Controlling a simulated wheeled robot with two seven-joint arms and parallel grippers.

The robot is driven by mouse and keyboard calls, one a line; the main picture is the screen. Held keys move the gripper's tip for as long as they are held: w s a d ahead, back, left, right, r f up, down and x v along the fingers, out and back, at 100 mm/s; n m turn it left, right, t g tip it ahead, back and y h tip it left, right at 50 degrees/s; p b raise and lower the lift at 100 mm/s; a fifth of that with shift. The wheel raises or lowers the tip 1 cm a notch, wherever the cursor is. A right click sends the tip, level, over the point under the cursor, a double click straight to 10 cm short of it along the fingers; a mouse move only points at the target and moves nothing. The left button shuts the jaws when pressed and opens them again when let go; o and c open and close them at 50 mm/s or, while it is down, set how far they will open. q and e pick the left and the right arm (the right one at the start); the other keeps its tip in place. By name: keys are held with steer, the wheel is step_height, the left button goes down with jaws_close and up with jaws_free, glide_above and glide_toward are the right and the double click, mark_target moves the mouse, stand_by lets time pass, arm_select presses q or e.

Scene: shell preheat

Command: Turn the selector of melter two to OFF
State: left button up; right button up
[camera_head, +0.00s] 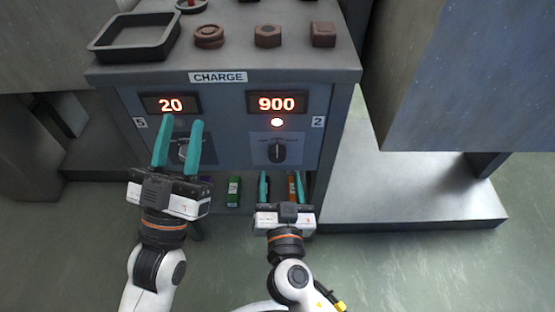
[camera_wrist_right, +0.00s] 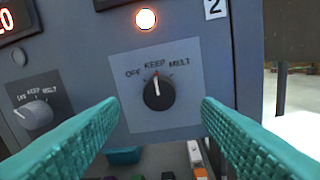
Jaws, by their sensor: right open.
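The melter two selector (camera_head: 278,151) is a dark round knob on a light plate under the 900 display and beside the "2" label. In the right wrist view the same knob (camera_wrist_right: 158,92) has its pointer up at KEEP, between OFF on the left and MELT on the right. My right gripper (camera_head: 281,175) is open and empty, just below and in front of the knob. In the wrist view the knob shows between its teal fingers, apart from them. My left gripper (camera_head: 182,120) is open in front of the melter five panel and partly hides that panel's selector (camera_head: 190,150).
The left display (camera_head: 171,104) reads 20. A black tray (camera_head: 135,38) and several brown pieces (camera_head: 268,36) lie on top. Small cartons, including a green one (camera_head: 234,191), stand below. A grey block (camera_head: 465,75) is on the right.

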mark_target(278, 158)
arm_select(q)
steer(key=shift+w+f+g, duration=0.6)
steer(key=shift+f+g, duration=0.1)
steer(key=shift+f, duration=0.05)
arm_select(e)
steer(key=w, duration=0.5)
steer(key=shift+w+a, duration=0.2)
steer(key=shift+w, duration=0.15)
steer(key=c, duration=1)
